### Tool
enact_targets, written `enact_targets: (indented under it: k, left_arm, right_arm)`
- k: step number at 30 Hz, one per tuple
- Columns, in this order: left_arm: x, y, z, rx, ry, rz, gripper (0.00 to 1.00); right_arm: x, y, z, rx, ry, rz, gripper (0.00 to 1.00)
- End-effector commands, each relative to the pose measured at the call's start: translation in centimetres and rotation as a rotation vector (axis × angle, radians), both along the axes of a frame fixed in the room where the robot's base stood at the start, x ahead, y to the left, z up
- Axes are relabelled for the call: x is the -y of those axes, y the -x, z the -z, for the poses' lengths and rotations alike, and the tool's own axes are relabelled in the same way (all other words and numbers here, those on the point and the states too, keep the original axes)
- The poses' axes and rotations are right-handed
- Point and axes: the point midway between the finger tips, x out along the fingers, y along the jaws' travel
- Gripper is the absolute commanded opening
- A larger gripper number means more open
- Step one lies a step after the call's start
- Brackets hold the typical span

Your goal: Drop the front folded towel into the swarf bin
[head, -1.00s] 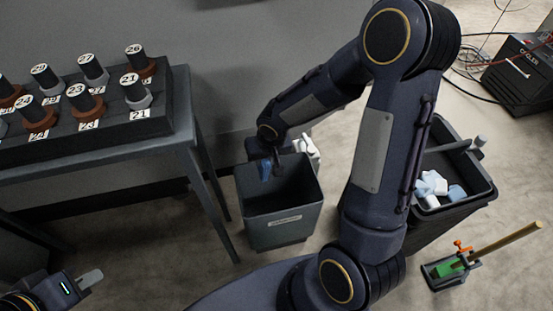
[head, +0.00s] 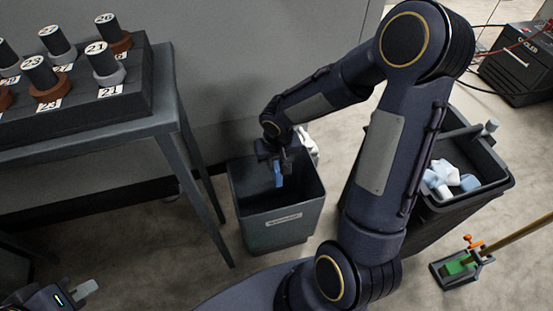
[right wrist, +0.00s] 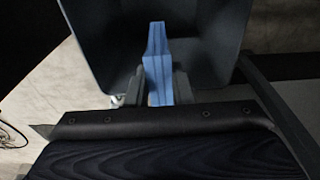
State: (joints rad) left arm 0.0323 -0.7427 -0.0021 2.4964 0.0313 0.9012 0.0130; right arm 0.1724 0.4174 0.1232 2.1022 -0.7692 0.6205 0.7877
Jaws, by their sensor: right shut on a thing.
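My right gripper (head: 277,165) is over the open top of the grey swarf bin (head: 279,236), which has a label on its front. The gripper is shut on a blue folded towel (head: 278,181), which hangs down at the bin's mouth. In the right wrist view the towel (right wrist: 157,72) stands out between the two fingers (right wrist: 160,88), with the bin's wall (right wrist: 95,40) around it. My left gripper (head: 84,289) is at the lower left, far from the bin; only part of it shows and its opening is unclear.
A dark cart (head: 485,192) with white and light-blue cloths (head: 450,178) stands right of my right arm. A table (head: 90,140) with numbered tool holders is at left. A green-based tool stand (head: 460,265) is at lower right.

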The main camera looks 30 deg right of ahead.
Motion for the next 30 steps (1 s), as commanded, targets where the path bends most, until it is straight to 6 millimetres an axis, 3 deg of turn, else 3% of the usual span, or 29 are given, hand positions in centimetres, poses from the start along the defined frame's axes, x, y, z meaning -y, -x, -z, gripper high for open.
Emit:
enact_targets:
  k: [3,11,12,18,26,30]
  left_arm:
    - [0.0,0.0,0.7,0.0,0.0,0.0,0.0]
    - [0.0,0.0,0.6,0.0,0.0,0.0,0.0]
    - [0.0,0.0,0.6,0.0,0.0,0.0,0.0]
    - [0.0,0.0,0.6,0.0,0.0,0.0,0.0]
    - [0.0,0.0,0.5,0.0,0.0,0.0,0.0]
    - [0.0,0.0,-0.2,0.0,0.0,0.0,0.0]
  right_arm:
    - [0.0,0.0,0.9,0.0,0.0,-0.001,0.03]
    - [0.0,0.0,0.9,0.0,0.0,-0.001,0.03]
    - [0.0,0.0,0.9,0.0,0.0,-0.001,0.23]
    - [0.0,0.0,0.9,0.0,0.0,-0.001,0.46]
    - [0.0,0.0,0.7,0.001,0.0,0.0,0.46]
    - [0.0,0.1,-0.9,0.003,0.001,-0.001,0.46]
